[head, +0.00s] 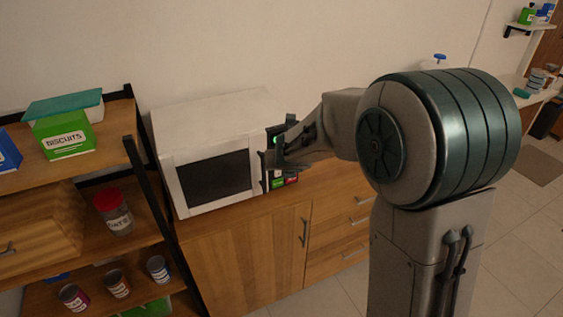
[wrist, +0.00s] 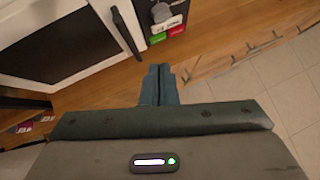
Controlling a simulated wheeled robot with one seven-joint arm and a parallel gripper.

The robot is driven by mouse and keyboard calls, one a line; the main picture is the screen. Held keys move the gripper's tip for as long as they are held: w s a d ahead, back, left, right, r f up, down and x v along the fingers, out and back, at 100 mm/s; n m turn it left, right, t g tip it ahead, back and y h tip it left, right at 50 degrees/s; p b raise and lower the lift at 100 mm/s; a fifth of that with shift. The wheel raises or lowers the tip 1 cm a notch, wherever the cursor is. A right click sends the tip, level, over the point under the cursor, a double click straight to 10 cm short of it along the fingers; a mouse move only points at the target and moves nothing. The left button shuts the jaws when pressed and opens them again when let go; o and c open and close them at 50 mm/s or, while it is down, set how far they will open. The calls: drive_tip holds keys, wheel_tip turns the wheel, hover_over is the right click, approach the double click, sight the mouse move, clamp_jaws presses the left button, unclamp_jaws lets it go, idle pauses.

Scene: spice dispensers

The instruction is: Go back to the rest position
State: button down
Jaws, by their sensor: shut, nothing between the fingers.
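My gripper (head: 272,160) is in front of the right side of the white microwave (head: 167,176), near its control panel. In the wrist view my gripper's fingers (wrist: 160,72) are together with nothing between them. The microwave's dark door, its handle and part of the control panel (wrist: 167,17) with a round knob and green and red buttons show beyond the fingers. My arm is stretched out from the right in the head view. It hides part of the counter and wall behind it.
The microwave stands on a wooden cabinet (head: 240,250) with a door and drawers. A shelf at the left holds a green biscuits box (head: 64,137), a red-lidded jar (head: 114,212) and several cans. Tiled floor (head: 525,235) is open at the right.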

drive_tip(key=s+d+r+m+g+h, duration=0.15)
drive_tip(key=s+d+r+m, duration=0.25)
drive_tip(key=s+d+m, duration=0.45)
drive_tip(key=s+d+r+m+h, duration=0.25)
drive_tip(key=s+d+m, duration=0.25)
drive_tip(key=m, duration=0.6)
drive_tip(key=s+m+g+y, duration=0.3)
drive_tip(key=s+m, duration=1.4)
drive_tip(key=shift+a+f+g, duration=0.15)
drive_tip(key=shift+a+g, duration=0.2)
drive_tip(key=shift+a, duration=0.05)
